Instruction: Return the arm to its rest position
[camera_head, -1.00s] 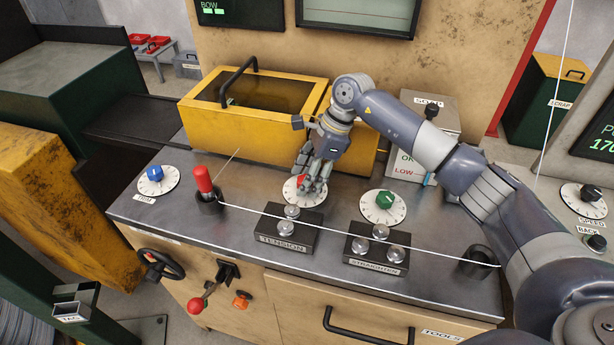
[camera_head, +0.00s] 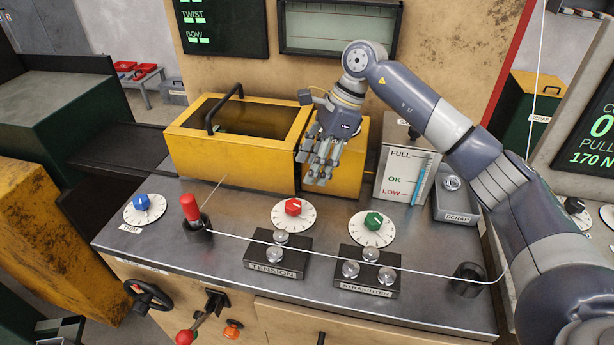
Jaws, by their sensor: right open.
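My right arm comes in from the right edge and reaches across the back of the machine's steel worktop (camera_head: 170,255). Its gripper (camera_head: 318,172) hangs in front of the yellow bin (camera_head: 235,163), fingers pointing down, open and empty. It is above and behind the red knob (camera_head: 293,207) on its white dial, with clear space between them. The red knob and its dial are fully visible. My left gripper is not in view.
The worktop also holds a blue knob (camera_head: 141,202), a red-handled lever (camera_head: 190,209), a green knob (camera_head: 373,221), the tension block (camera_head: 270,263) and the straighten block (camera_head: 365,285). A thin wire runs across the front. A level gauge box (camera_head: 404,172) stands beside my right forearm.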

